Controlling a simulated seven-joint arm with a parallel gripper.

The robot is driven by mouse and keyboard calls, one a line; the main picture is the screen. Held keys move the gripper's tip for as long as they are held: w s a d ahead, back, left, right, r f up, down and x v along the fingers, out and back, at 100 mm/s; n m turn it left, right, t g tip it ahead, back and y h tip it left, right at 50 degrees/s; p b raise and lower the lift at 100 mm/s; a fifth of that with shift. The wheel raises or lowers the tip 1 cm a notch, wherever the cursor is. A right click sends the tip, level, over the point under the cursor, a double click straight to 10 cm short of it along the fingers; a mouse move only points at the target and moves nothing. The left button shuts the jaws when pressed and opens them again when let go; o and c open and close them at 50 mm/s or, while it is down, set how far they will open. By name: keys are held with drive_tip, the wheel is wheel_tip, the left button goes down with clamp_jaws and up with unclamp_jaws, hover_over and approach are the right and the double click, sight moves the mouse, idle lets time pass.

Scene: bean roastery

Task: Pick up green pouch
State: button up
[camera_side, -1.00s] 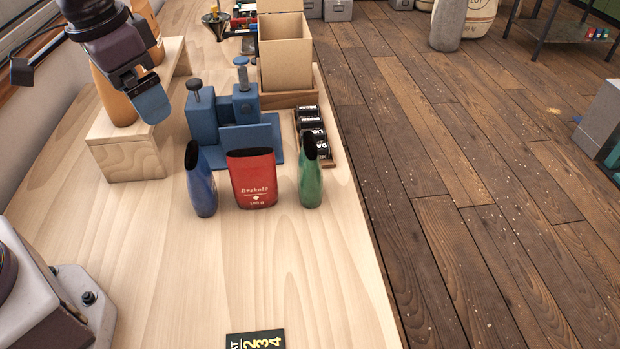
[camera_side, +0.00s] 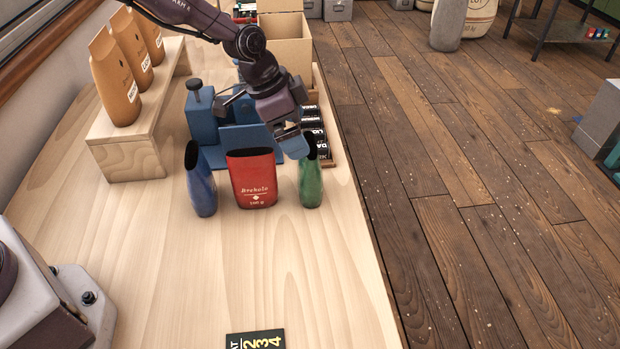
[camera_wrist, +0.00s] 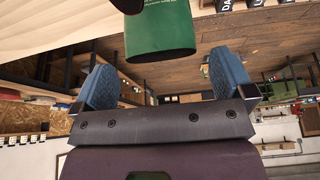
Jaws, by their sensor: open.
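The green pouch (camera_side: 311,184) stands upright with its dark mouth open, at the right of a row on the wooden bench, near the bench's right edge. A red pouch (camera_side: 254,188) and a blue pouch (camera_side: 202,186) stand to its left. My gripper (camera_side: 295,148) is just above and behind the green pouch, at its upper left, and hides part of its top. In the wrist view the green pouch (camera_wrist: 160,30) is ahead of the gap between the blue fingers of my gripper (camera_wrist: 165,80). The fingers are apart, with nothing between them.
Behind the row stands a blue press-like fixture (camera_side: 203,117), with dark labelled tins (camera_side: 322,146) to its right. Orange bags (camera_side: 115,85) stand on a wooden riser (camera_side: 128,150) at left. The bench front is mostly clear, with a black number card (camera_side: 255,341).

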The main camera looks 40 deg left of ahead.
drive_tip(key=x, duration=0.8)
drive_tip(key=shift+d, duration=0.2)
drive_tip(key=shift+r, duration=0.1)
drive_tip(key=c, duration=0.8)
drive_tip(key=shift+o, duration=0.2)
wheel_tip(320, 180, up, 15)
drive_tip(key=w+a+n+y, duration=0.2)
drive_tip(key=a+n+y, duration=0.5)
drive_tip(key=a+n, duration=1.2)
drive_tip(key=shift+m, duration=0.4)
drive_tip(key=shift+s+a+f, duration=0.1)
drive_tip(key=shift+a+f, duration=0.05)
drive_tip(key=shift+f, duration=2.15)
drive_tip(key=shift+w+a+f, duration=0.1)
drive_tip(key=shift+a+f, duration=0.1)
drive_tip(key=shift+f, duration=2.1)
drive_tip(key=shift+s+a+f, duration=0.1)
drive_tip(key=shift+a+f, duration=0.05)
drive_tip(key=shift+f, duration=2.15)
